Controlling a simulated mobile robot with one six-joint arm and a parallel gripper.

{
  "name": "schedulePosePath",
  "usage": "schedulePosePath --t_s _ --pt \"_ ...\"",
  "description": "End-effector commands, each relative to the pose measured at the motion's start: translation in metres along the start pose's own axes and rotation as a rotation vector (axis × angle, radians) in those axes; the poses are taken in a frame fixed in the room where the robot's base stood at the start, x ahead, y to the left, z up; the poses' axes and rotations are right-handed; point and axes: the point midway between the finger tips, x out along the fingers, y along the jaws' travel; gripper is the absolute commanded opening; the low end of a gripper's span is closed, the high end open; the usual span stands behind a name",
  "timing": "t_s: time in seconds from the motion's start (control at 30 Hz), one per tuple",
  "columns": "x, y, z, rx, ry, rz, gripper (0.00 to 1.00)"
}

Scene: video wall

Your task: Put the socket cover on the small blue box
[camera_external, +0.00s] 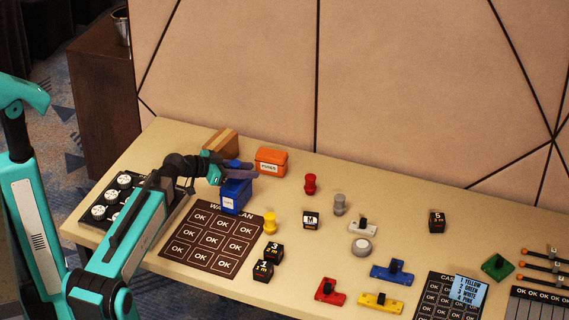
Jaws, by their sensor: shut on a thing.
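The small blue box (236,197) stands near the back left of the table, with a white label on its front. My gripper (246,167) is at the top of the blue box, reaching in from the left. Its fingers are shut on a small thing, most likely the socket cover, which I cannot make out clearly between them. From this one view I cannot tell whether the held thing touches the box.
A black panel (104,212) with several white round sockets is at left. A brown OK mat (211,242) lies in front. Coloured pieces scatter rightward.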

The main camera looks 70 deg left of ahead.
Motion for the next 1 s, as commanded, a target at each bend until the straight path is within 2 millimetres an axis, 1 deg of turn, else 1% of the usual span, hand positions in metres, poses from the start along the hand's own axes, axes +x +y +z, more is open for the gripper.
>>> schedulePosePath --t_s 0.07,0.1,0.17,0.2,0.7,0.87,1.0 --pt "0.001 0.000 0.002 0.000 0.000 0.000 0.06" --pt "0.000 0.000 0.001 0.000 0.000 0.000 0.34" --pt "0.000 0.000 0.001 0.000 0.000 0.000 0.44" --pt "0.000 0.000 0.001 0.000 0.000 0.000 0.46" --pt "-0.001 0.000 -0.003 0.000 0.000 0.000 0.46" --pt "-0.019 0.000 0.000 0.000 0.001 -0.003 0.46" --pt "-0.040 0.001 0.000 0.001 0.001 -0.003 0.46"
